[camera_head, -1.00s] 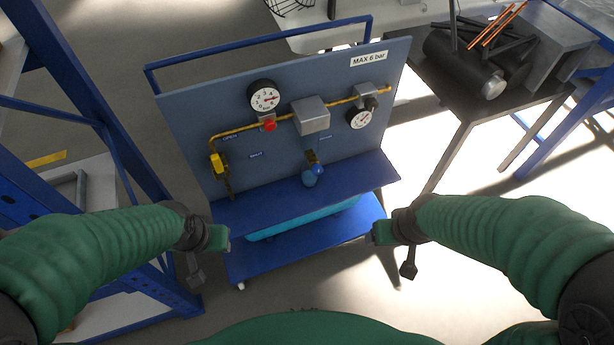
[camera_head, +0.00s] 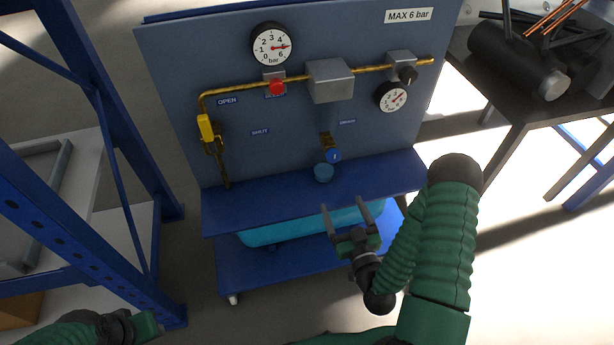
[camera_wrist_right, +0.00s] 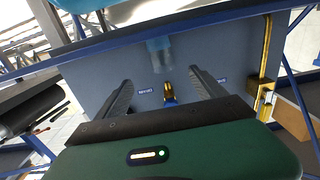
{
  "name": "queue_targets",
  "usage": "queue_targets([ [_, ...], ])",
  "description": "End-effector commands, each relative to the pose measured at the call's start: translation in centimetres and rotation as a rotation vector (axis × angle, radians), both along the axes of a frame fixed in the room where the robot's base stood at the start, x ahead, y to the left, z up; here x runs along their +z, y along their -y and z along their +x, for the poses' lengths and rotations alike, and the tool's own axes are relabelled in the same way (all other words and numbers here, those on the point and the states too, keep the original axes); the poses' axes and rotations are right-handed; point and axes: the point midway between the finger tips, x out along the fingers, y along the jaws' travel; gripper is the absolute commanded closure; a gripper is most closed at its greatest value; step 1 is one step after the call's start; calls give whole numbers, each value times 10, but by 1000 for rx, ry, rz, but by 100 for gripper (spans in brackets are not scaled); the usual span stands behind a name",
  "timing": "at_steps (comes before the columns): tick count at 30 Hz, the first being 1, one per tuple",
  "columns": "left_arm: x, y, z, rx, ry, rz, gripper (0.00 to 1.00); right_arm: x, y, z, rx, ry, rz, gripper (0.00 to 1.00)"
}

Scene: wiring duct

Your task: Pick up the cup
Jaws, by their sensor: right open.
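A small blue cup (camera_head: 323,173) stands on the blue shelf (camera_head: 270,200) of the panel, just below the blue-handled tap (camera_head: 331,153). In the right wrist view the cup (camera_wrist_right: 159,52) looks see-through and lies ahead, between the lines of the two fingers. My right gripper (camera_head: 345,208) is open and empty, in front of the shelf edge and a little right of the cup, apart from it. It also shows in the wrist view (camera_wrist_right: 160,80) with its fingers wide apart. My left gripper (camera_head: 147,325) is at the bottom left, far from the cup; its jaws are unclear.
The panel (camera_head: 290,125) behind the cup carries yellow pipe, gauges and valves. A teal tub (camera_head: 290,230) sits under the shelf. A blue rack (camera_head: 100,245) stands at left and a dark table (camera_head: 530,105) at right. The shelf beside the cup is clear.

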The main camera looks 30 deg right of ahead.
Motion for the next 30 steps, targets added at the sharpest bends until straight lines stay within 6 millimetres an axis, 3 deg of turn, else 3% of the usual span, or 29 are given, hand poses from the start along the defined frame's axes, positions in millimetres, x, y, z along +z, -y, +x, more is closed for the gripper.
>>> queue_targets([
  [5,-14,0,0,0,0,0,64,-6,1,16,15,-11,-7,20],
  [9,-24,0,0,0,0,0,64,5,5,29,6,23,-6,20],
  [10,-39,0,0,0,1,0,64,-3,9,34,-1,23,-6,20],
  [15,-77,0,0,0,-1,0,64,-4,15,55,-3,23,-4,20],
  [19,-101,0,0,0,-1,0,64,-2,22,87,-3,25,-5,20],
  [20,-93,0,-1,0,-2,0,64,3,24,93,-3,20,-3,20],
  [24,-93,0,0,0,0,0,64,5,27,110,-2,15,-1,20],
  [30,-110,0,0,0,0,0,64,2,30,142,-2,18,-1,20],
])
